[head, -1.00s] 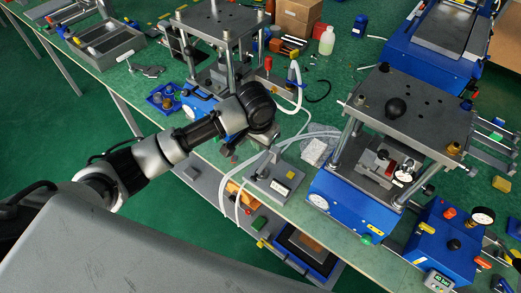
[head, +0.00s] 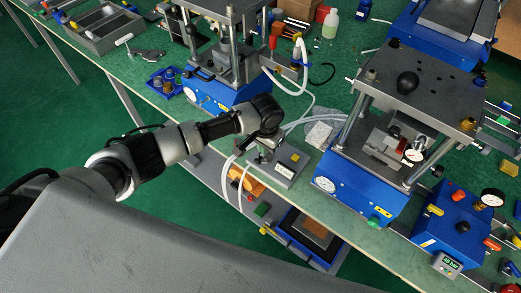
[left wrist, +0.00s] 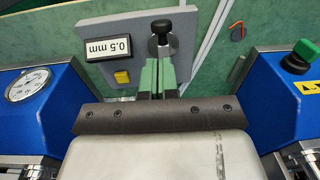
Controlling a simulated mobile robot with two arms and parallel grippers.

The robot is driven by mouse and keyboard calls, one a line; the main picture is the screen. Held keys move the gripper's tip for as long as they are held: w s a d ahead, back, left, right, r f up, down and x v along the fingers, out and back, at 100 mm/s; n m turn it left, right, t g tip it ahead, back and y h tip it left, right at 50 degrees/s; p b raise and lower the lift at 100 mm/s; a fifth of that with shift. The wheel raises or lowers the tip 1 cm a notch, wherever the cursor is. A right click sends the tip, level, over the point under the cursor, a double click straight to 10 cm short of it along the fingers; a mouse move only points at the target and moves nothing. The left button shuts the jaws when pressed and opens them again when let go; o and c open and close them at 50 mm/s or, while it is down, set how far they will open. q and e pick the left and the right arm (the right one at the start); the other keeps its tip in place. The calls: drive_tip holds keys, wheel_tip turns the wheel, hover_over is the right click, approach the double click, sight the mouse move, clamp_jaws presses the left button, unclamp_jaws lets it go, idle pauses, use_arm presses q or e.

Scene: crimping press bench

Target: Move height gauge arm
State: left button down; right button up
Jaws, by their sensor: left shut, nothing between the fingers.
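The height gauge (head: 286,170) is a grey block with a yellow button at the bench's front edge, between the two presses. In the left wrist view, the gauge (left wrist: 98,50) shows a "0.5 mm" display and a black knob (left wrist: 161,24) on a metal stem. My left gripper (head: 259,152) is over the gauge's left part in the head view and hides some of it. In the left wrist view, its green-padded fingers (left wrist: 157,70) are together and empty, just in front of the knob. Whether they touch the gauge I cannot tell. My right gripper is not in view.
A blue press (head: 352,190) with a dial stands right of the gauge, another blue press (head: 213,92) behind left. White hoses (head: 300,122) run behind the gauge. A lower shelf holds a blue tray (head: 290,244). A blue pressure unit (head: 455,228) is at the right.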

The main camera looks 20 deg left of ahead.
sight(259, 159)
use_arm(q)
drive_tip(key=shift+s+a+f, duration=0.2)
drive_tip(key=shift+s+f, duration=0.1)
drive_tip(key=shift+f, duration=0.15)
drive_tip(key=shift+s+a+f, duration=0.2)
drive_tip(key=shift+s+f, duration=0.1)
drive_tip(key=shift+f, duration=0.3)
drive_tip(key=shift+s+f+p, duration=0.2)
drive_tip(key=shift+p, duration=0.4)
drive_tip(key=shift+s+a+f, duration=0.1)
drive_tip(key=shift+f, duration=0.15)
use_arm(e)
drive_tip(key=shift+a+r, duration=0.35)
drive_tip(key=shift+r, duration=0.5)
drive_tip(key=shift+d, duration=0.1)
